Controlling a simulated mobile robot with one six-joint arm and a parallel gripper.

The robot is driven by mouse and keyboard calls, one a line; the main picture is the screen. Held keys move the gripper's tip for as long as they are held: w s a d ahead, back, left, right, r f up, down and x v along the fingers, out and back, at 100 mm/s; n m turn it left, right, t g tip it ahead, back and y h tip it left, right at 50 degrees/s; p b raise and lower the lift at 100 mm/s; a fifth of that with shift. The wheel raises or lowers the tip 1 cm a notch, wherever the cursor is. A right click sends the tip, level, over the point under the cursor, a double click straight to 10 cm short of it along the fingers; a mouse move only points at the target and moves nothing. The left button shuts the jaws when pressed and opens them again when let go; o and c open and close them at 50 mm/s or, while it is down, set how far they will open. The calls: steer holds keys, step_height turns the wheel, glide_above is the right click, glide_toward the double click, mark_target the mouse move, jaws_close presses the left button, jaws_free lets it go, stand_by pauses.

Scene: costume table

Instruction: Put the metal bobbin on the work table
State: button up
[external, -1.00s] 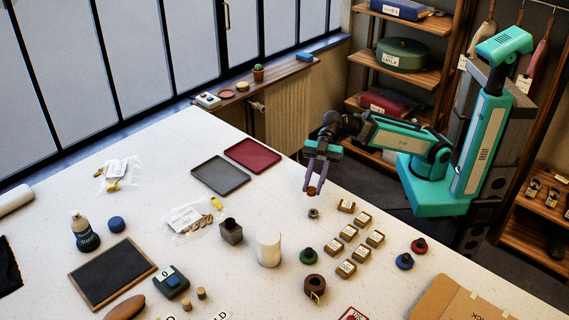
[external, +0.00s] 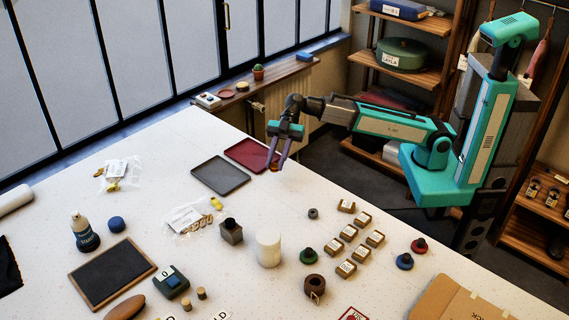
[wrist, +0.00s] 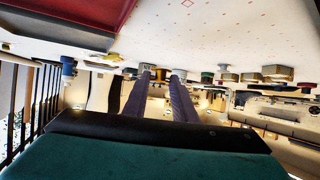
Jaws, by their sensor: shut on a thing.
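My gripper (external: 275,164) is shut on a small orange-brown piece (external: 274,168) and holds it just off the right side of the dark red tray (external: 243,150). The held piece (wrist: 160,73) also shows between the fingertips in the wrist view. It is too small to tell whether it is a bobbin. A small grey ring-like piece (external: 313,213), metallic in look and perhaps the metal bobbin, sits on the white work table (external: 190,275), apart from my gripper and nearer the camera. The red tray (wrist: 70,15) fills the upper left of the wrist view.
A grey tray (external: 220,175) lies beside the red one. Several small labelled wooden blocks (external: 349,233) stand right of the grey piece. Table space between trays and grey piece is clear.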

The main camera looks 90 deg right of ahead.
steer(key=w+d+p, duration=0.1)
steer(key=w+d, duration=0.1)
steer(key=d, duration=0.3)
steer(key=w+d+m+t+p, duration=0.1)
steer(key=w+d+p, duration=0.1)
steer(key=d, duration=0.3)
steer(key=w+d+m+t+h+p, duration=0.1)
steer(key=w+d, duration=0.1)
steer(key=d, duration=0.3)
steer(key=shift+d+p, duration=0.1)
steer(key=shift+p, duration=0.2)
steer(key=d+m+t+h+p, duration=0.1)
steer(key=d+m+p, duration=0.1)
steer(key=d, duration=0.9)
steer(key=shift+w+d+t+p, duration=0.3)
steer(key=shift+t+p, duration=0.1)
steer(key=shift+p, duration=0.1)
steer(key=shift+f, duration=0.1)
steer(key=p, duration=0.4)
glide_above(220, 136)
steer(key=shift+a+f, duration=0.15)
steer(key=shift+f, duration=0.6)
steer(key=shift+f+p, duration=0.75)
steer(key=shift+f, duration=1)
